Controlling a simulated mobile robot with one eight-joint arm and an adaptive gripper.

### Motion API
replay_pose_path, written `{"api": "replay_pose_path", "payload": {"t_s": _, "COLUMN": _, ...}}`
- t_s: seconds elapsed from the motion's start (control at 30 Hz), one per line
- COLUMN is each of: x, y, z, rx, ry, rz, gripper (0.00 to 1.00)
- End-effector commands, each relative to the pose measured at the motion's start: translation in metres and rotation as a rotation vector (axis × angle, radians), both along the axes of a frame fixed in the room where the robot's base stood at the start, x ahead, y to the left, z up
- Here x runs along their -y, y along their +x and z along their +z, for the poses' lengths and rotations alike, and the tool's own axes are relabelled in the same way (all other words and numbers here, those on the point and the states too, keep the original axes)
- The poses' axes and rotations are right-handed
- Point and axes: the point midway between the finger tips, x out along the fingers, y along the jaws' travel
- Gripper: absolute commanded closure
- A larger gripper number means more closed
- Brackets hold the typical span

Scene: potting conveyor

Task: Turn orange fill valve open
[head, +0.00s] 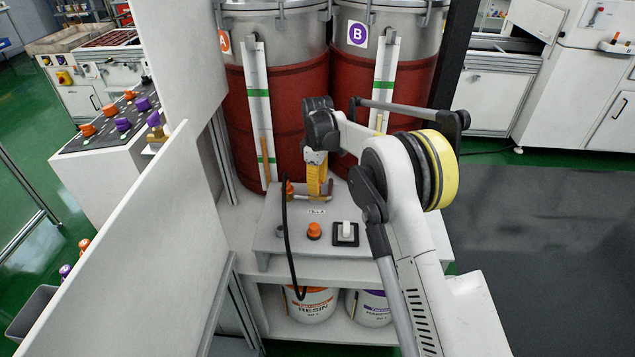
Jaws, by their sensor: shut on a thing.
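My gripper (316,190) has yellow fingers pointing down at the back of the white panel (268,243), in front of the two drums. It is shut at the fill valve, whose orange end (289,188) shows just left of the fingers. The fingers hide most of the valve, so its exact turn angle cannot be told. A label reading FILL A (316,212) sits in front of it. An orange knob (313,231) stands nearer on the same panel.
Drum A (285,110) and drum B (350,85) stand close behind, with level gauges. A black-framed white switch (345,233) and a black cable (287,240) are near the gripper. A white partition (130,255) is on the left. Resin pails (305,304) stand below.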

Motion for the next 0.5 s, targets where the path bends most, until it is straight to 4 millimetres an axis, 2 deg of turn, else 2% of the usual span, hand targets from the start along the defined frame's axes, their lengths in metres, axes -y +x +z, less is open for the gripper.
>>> {"api": "replay_pose_path", "payload": {"t_s": 0.5, "x": 0.0, "y": 0.0, "z": 0.0013, "rx": 0.0, "ry": 0.0, "rz": -0.49, "gripper": 0.95}}
